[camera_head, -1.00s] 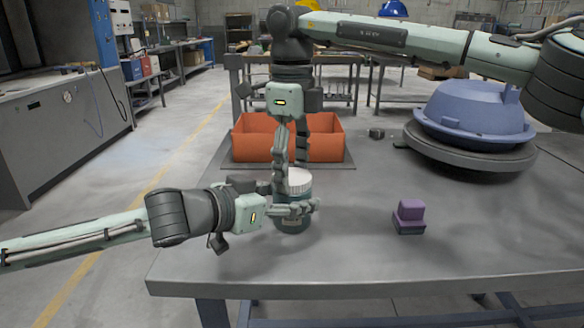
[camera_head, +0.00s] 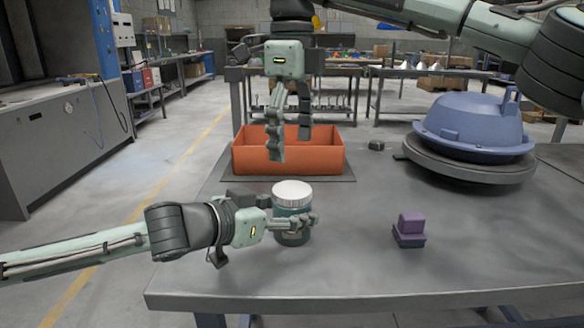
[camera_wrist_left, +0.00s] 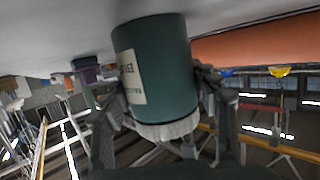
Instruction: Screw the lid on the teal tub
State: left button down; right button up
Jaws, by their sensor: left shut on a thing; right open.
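The teal tub (camera_head: 291,213) stands upright on the grey table, with the white ribbed lid (camera_head: 292,190) on its top. In the left wrist view the tub (camera_wrist_left: 160,70) appears upside down, with a pale label and the lid's white rim (camera_wrist_left: 168,130) on its end. I cannot tell how tight the lid sits. My left gripper (camera_head: 297,222) is shut around the tub's body from the left; its fingers show on both sides in the wrist view. My right gripper (camera_head: 290,150) is open and empty, pointing down above and behind the tub, clear of the lid, in front of the orange bin.
The orange bin (camera_head: 320,160) stands on a dark mat behind the tub. A purple block (camera_head: 410,228) sits on the table to the right. A large blue hood (camera_head: 474,125) on a grey base stands at the back right. The table's front centre is clear.

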jog(key=shift+r, duration=2.1)
pick_arm(q)
jog(key=shift+c, duration=1.9)
grip_release()
jog(key=v, duration=1.2)
